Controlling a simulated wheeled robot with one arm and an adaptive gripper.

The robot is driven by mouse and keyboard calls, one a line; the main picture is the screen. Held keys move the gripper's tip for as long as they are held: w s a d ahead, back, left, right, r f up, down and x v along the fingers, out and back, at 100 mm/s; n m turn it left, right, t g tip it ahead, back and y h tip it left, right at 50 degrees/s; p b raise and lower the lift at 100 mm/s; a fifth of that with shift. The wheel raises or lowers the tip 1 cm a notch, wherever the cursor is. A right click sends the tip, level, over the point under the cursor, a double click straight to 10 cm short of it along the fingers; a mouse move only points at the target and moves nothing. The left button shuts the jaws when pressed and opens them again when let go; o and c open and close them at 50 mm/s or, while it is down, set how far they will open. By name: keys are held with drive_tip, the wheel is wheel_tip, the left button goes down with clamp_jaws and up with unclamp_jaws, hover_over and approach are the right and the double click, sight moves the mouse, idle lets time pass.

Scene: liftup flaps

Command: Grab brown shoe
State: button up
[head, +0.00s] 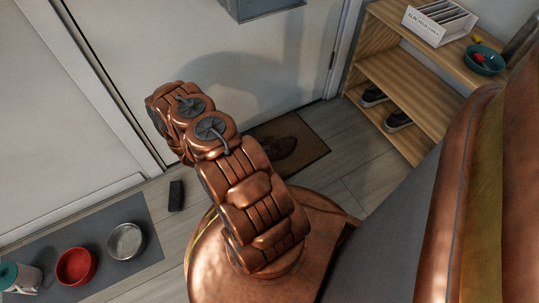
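A brown shoe (283,147) rests on the brown doormat (308,151) in front of the door. It is dark and in shadow, and my arm hides part of the mat beside it. My arm is folded in the middle of the head view, its far end pointing to the upper left. I cannot make out my gripper's fingers; the arm's own links hide them or they are out of sight.
A wooden shelf (402,82) at right holds dark shoes (373,96), a white box (440,20) and a teal bowl (484,60). A grey mat (132,211) at lower left carries a red bowl (76,266) and a metal bowl (126,241). A black object (176,196) lies nearby.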

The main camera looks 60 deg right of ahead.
drive_tip(key=shift+s+d+f, duration=0.2)
drive_tip(key=shift+d, duration=0.15)
clamp_jaws()
idle(0.7)
